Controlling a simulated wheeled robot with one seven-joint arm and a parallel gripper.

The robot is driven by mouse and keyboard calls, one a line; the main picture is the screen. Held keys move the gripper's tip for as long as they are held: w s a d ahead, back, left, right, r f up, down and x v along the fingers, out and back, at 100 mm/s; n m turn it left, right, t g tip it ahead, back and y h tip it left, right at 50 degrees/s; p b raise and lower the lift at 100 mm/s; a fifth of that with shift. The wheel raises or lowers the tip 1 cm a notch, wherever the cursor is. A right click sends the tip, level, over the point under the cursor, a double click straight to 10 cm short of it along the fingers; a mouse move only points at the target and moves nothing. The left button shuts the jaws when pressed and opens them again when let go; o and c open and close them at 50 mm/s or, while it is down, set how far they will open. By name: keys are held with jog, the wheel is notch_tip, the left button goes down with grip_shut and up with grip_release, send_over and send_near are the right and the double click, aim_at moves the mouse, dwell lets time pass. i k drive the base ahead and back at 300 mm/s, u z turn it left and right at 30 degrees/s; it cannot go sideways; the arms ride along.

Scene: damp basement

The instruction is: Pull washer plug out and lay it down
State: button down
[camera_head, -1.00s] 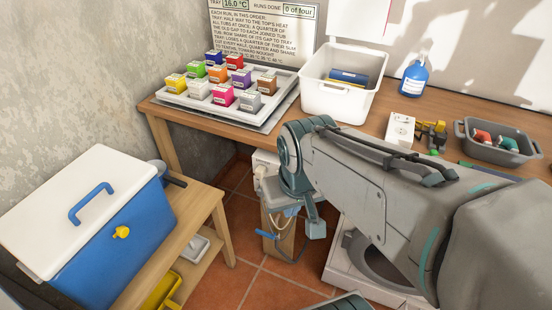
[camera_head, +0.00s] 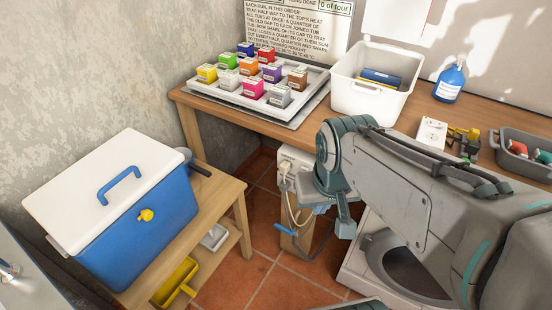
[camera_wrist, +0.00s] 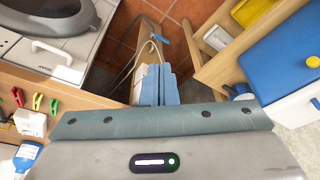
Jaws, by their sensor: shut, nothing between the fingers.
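The white washer plug (camera_head: 285,168) sits in a white socket box (camera_head: 298,156) on the wooden post below the bench. A pale cord hangs from it. My gripper (camera_head: 322,209) is to the right of the plug and looks lower in the head view. In the wrist view its blue fingers (camera_wrist: 158,72) are shut together and empty, over the post and cords. Part of the socket box is hidden behind my arm. The washer (camera_head: 372,262), with its round dark door, stands under the bench, partly behind my arm.
The wooden bench (camera_head: 225,110) holds a tray of coloured cubes (camera_head: 250,97), a white bin (camera_head: 368,98) and a double socket (camera_head: 432,132). A blue cooler (camera_head: 140,228) stands on a low shelf unit (camera_head: 222,205) at left.

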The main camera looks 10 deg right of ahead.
aim_at(283, 188)
jog(key=u, duration=0.55)
jog(key=k, duration=1.35)
jog(key=u, duration=0.2)
jog(key=i, duration=0.3)
jog(key=z, duration=0.85)
jog(key=i, duration=1.45)
jog(key=u, duration=0.55)
